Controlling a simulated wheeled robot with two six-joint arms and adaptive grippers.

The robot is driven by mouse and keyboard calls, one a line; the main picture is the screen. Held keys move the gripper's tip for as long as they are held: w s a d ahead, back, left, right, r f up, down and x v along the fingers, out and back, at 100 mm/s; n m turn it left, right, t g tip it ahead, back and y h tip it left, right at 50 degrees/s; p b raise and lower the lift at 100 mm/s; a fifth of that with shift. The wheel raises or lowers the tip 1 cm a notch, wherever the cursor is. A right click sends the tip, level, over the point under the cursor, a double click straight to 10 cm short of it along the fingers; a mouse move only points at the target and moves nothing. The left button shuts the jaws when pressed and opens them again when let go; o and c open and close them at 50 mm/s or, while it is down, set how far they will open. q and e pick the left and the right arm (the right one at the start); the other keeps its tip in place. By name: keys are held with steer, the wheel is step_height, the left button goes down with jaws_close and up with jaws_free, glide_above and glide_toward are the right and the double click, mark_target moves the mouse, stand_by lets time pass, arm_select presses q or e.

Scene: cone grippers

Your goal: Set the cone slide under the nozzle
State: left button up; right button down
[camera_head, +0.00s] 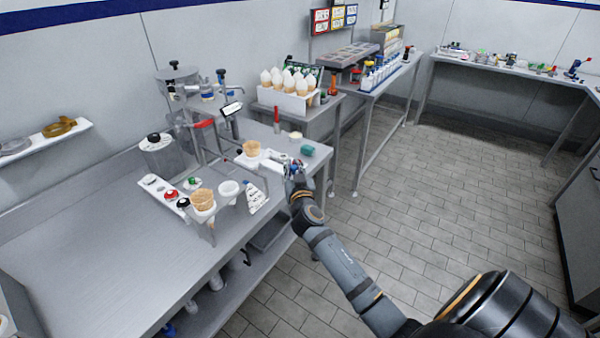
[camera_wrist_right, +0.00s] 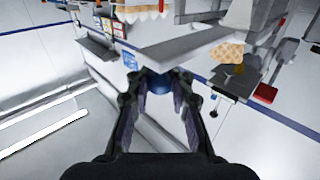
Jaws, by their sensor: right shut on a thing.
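The cone slide (camera_head: 265,162) is a pale bar on the steel worktop, with a waffle cone (camera_head: 252,148) standing upright near its left end. My right gripper (camera_head: 294,170) is at the right end of the slide. In the right wrist view its fingers (camera_wrist_right: 160,95) are closed about a round blue knob (camera_wrist_right: 160,83). The filling machine (camera_head: 178,82) with a metal hopper stands behind and left of the slide. Its nozzle is too small to make out clearly, so I cannot tell whether the cone is under it. My left gripper is not in view.
A holder with another waffle cone (camera_head: 203,199) stands at the worktop's front edge. A white rack (camera_head: 283,101) of filled cones stands behind. The left worktop is bare.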

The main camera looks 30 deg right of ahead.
mark_target(278, 167)
steer(key=w, duration=0.1)
steer(key=w+a+b, duration=0.1)
steer(key=w, duration=0.1)
steer(key=w+a+b, duration=0.1)
steer(key=w, duration=0.1)
steer(key=shift+a+f, duration=0.1)
steer(key=shift+f, duration=0.2)
steer(key=shift+w, duration=0.2)
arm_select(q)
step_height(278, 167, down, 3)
arm_select(e)
steer(key=shift+s+r, duration=0.1)
steer(key=c, duration=1.6)
jaws_free()
steer(key=o, duration=0.4)
steer(key=shift+a+r, duration=0.1)
steer(key=shift+a, duration=0.2)
steer(key=shift+d, duration=0.1)
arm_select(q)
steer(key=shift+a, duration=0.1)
